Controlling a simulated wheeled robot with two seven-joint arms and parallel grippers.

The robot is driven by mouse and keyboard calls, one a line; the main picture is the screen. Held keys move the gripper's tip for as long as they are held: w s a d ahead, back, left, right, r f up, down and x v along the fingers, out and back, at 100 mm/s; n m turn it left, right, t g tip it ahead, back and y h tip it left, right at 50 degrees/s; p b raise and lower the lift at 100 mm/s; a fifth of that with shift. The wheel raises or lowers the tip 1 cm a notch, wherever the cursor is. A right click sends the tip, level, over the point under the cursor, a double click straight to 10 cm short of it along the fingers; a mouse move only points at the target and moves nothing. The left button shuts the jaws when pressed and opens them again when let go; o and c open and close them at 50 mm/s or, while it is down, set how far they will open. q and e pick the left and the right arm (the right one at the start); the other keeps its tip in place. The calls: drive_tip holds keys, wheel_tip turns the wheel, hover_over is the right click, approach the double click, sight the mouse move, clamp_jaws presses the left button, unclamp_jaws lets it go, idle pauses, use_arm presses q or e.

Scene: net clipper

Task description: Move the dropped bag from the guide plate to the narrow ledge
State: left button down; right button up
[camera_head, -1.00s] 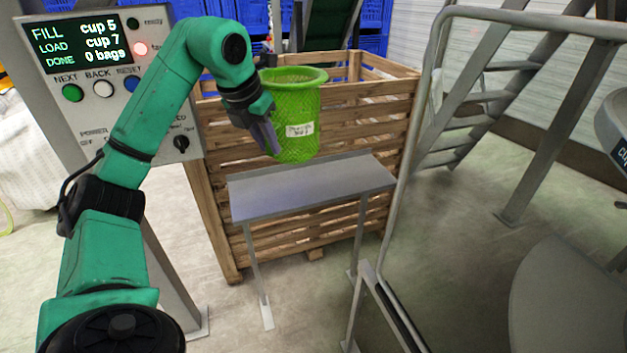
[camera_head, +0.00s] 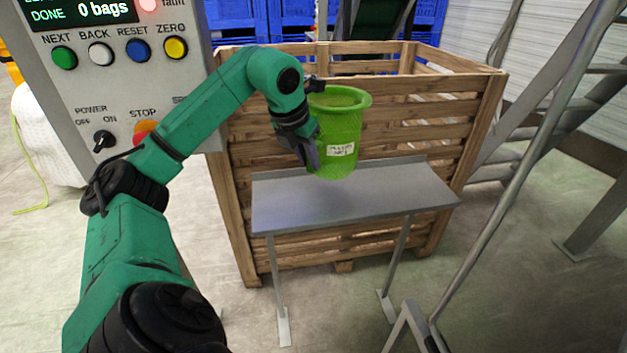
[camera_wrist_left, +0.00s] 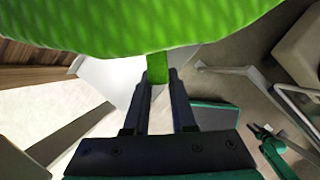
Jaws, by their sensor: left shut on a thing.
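The bag (camera_head: 337,135) is a green net with a white label, upright and wide at its top. My left gripper (camera_head: 314,158) is shut on the bag's left side in the head view. In the left wrist view, its fingers (camera_wrist_left: 157,78) close on a green strip below the bag's body (camera_wrist_left: 150,25). The narrow ledge (camera_head: 290,205) is a grey metal shelf on thin legs. The bag's base shows in front of the ledge's back part; I cannot tell whether they touch. I cannot make out the guide plate.
A slatted wooden crate (camera_head: 462,130) stands right behind the ledge. A control panel (camera_head: 170,85) with buttons is at the left, close to my left arm. A grey rail (camera_head: 525,190) and stairs are at the right. The ledge's right part is bare.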

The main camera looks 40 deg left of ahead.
use_arm(q)
wheel_tip(320, 180, down, 8)
drive_tip(key=b, duration=0.4)
drive_tip(key=shift+w+f+b, duration=0.1)
drive_tip(key=shift+f+b, duration=0.1)
drive_tip(key=shift+b, duration=0.1)
drive_tip(key=shift+a+r, duration=0.1)
drive_tip(key=shift+a, duration=0.05)
drive_tip(key=c, duration=0.7)
unclamp_jaws()
drive_tip(key=shift+c, duration=0.2)
use_arm(e)
wheel_tip(320, 180, down, 6)
drive_tip(key=shift+w, duration=0.2)
drive_tip(key=shift+a+f, duration=0.1)
use_arm(q)
drive_tip(key=p+v, duration=0.2)
drive_tip(key=v, duration=1)
drive_tip(key=shift+p, duration=0.35)
use_arm(e)
wheel_tip(320, 180, up, 2)
drive_tip(key=shift+s+r, duration=0.15)
drive_tip(key=shift+r, duration=0.1)
use_arm(q)
drive_tip(key=shift+w, duration=0.1)
